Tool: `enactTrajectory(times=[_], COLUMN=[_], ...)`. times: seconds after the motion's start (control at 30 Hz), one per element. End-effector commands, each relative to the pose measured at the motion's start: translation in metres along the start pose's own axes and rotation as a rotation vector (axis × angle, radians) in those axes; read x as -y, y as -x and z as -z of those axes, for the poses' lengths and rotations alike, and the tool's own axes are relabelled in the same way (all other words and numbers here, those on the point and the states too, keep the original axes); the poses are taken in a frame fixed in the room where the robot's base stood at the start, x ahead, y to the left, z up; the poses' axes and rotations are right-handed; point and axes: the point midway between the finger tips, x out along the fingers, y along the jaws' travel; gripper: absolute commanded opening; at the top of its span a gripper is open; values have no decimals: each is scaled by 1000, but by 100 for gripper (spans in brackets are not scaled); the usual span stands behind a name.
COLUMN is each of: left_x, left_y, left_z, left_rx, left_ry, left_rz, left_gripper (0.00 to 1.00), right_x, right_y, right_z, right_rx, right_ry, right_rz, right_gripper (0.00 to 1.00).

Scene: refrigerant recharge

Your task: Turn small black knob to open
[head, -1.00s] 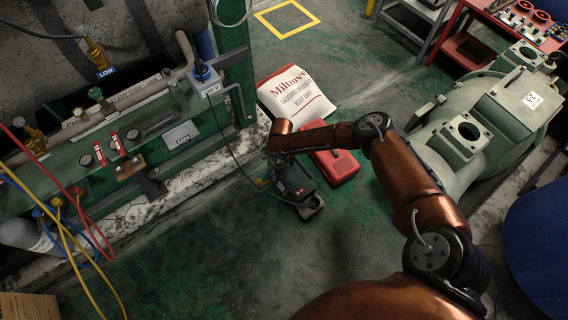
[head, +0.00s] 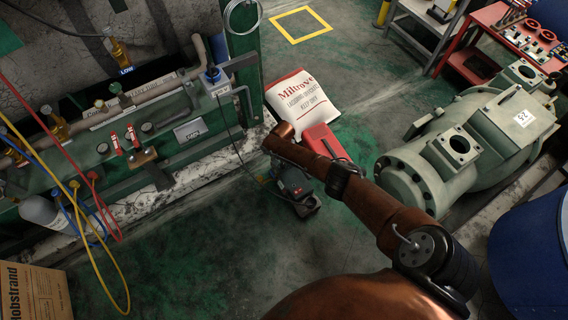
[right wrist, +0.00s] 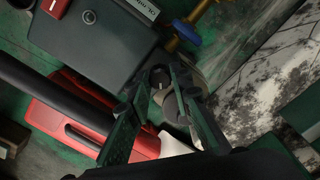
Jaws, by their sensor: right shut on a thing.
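The small black knob (right wrist: 160,77) shows as a dark round part on the dark grey machine (right wrist: 95,42) in the right wrist view. My right gripper (right wrist: 165,76) has its fingertips on either side of the knob and is shut on it. In the head view the same machine (head: 296,190) stands on the floor at the middle, below the end of my right arm. There my right gripper is mostly hidden under the arm's end, and the knob cannot be made out. My left gripper is in neither view.
A red case (head: 323,142) lies beside the machine, with a white bag (head: 302,97) behind it. A brass fitting with a blue handle (right wrist: 186,30) is close to the fingers. A large green compressor (head: 470,145) is at the right.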

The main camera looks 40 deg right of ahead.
Motion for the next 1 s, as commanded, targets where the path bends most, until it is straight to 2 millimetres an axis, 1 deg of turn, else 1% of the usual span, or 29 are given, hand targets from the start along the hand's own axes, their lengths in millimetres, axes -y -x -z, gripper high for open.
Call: enactTrajectory(times=[0.03, 0.6, 0.8, 1.0], left_x=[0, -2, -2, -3], left_y=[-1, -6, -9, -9], left_z=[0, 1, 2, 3], left_rx=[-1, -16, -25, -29], left_ry=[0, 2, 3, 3], left_rz=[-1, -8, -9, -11], left_gripper=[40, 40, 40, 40], right_x=[-2, -3, -4, -4], right_y=[-3, -3, -2, -2], right_z=[-3, -2, -2, -2], right_rx=[7, 8, 8, 8], right_ry=[41, 569, 709, 803], right_rz=[-6, -4, -4, -4], right_gripper=[0, 0, 0, 0])
